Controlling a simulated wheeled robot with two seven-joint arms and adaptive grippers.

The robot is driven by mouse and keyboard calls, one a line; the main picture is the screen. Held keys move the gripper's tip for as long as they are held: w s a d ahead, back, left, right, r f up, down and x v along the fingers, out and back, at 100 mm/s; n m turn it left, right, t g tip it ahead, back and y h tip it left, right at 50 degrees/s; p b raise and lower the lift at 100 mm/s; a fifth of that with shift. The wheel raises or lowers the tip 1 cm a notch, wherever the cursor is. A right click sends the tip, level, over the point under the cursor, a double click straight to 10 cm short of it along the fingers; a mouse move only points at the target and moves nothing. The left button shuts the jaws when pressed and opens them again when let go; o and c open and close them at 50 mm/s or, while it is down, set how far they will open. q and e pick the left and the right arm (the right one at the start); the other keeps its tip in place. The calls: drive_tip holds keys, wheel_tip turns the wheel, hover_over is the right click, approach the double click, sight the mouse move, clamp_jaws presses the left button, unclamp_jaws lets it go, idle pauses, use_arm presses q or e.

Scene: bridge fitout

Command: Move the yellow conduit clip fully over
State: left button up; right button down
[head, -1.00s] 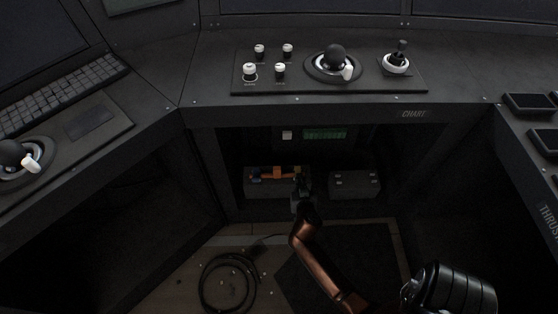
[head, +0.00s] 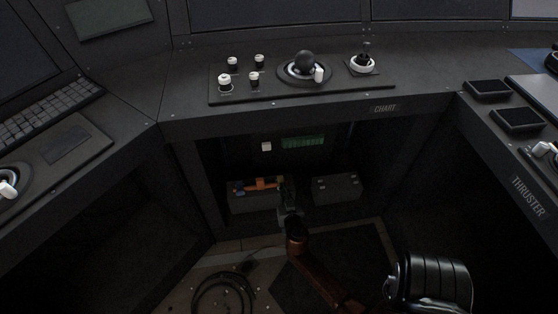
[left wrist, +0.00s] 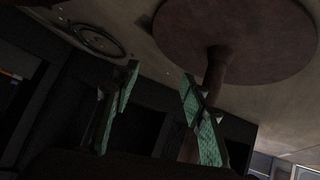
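An orange-yellow piece, which looks like the conduit clip (head: 262,184), lies across the top of the left grey box (head: 250,205) in the recess under the chart console. A small blue part shows at its left end. My right gripper (head: 286,190) is at the right end of this piece, dark against dark. Whether its fingers touch or hold the piece cannot be told. In the left wrist view my left gripper (left wrist: 160,73) shows two green-padded fingers spread apart with nothing between them. An orange bit (left wrist: 10,74) also shows at that view's left edge.
A second grey box (head: 337,190) stands right of the first. A green display (head: 303,142) and white switch (head: 266,146) sit above. A cable coil (head: 224,292) lies on the floor. The console overhangs the recess.

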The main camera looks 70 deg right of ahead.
drive_tip(key=f, duration=0.2)
drive_tip(key=s+f, duration=0.1)
drive_tip(key=shift+s+a+f+y, duration=0.1)
drive_tip(key=shift+a+f+y, duration=0.05)
drive_tip(key=shift+a+y, duration=0.15)
wheel_tip(320, 180, up, 13)
drive_tip(key=w, duration=0.1)
drive_tip(key=shift+d, duration=0.3)
drive_tip(key=shift+w, duration=0.1)
